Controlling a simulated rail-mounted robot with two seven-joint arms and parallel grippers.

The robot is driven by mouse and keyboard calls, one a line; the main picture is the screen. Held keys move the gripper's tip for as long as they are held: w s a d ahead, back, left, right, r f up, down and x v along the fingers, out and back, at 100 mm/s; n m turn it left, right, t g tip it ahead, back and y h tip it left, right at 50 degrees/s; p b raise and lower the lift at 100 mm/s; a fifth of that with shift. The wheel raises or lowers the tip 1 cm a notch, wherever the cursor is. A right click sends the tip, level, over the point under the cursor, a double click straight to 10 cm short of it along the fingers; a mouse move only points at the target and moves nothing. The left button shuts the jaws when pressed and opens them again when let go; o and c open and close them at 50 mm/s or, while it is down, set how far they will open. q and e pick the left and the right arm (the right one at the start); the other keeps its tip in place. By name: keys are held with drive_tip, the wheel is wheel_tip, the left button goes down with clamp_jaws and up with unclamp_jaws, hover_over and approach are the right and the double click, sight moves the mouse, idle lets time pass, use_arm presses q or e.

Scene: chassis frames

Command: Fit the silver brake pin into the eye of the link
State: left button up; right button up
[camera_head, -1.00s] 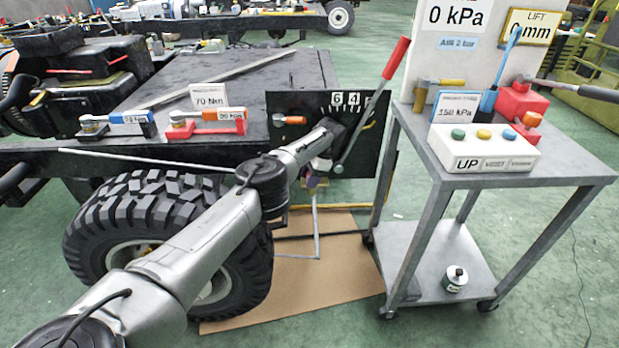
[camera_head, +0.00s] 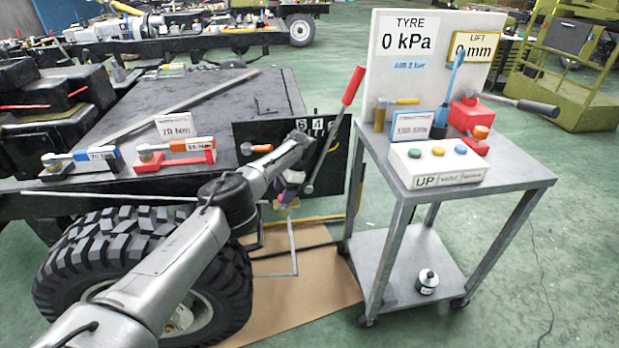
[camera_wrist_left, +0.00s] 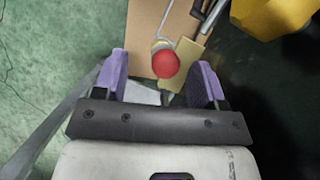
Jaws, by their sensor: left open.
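My left gripper (camera_head: 287,188) reaches down beside the dark panel at the chassis edge, left of the lever's lower end. In the left wrist view its purple fingers (camera_wrist_left: 160,80) are apart, with nothing held. A round red knob (camera_wrist_left: 165,64) shows between the fingers; I cannot tell its height or whether it tops the pin. A yellowish piece (camera_wrist_left: 184,66) lies around and beside it. Small grey metal parts (camera_wrist_left: 205,12) show at the top. I cannot make out the silver pin or the link's eye for certain. My right gripper is not in view.
A red-handled lever (camera_head: 351,86) slants up past the panel (camera_head: 330,170), close to my left arm. A grey cart (camera_head: 470,185) with a button box (camera_head: 435,164) stands at right. A big tyre (camera_head: 75,265) is below my arm. Brown board (camera_head: 310,310) covers the floor.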

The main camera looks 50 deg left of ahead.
use_arm(q)
drive_tip(key=w+d+r+p, duration=0.3)
drive_tip(key=d+r+p, duration=0.3)
drive_tip(key=d, duration=0.4)
drive_tip(key=shift+p, duration=0.6)
drive_tip(key=shift+w+r, duration=0.1)
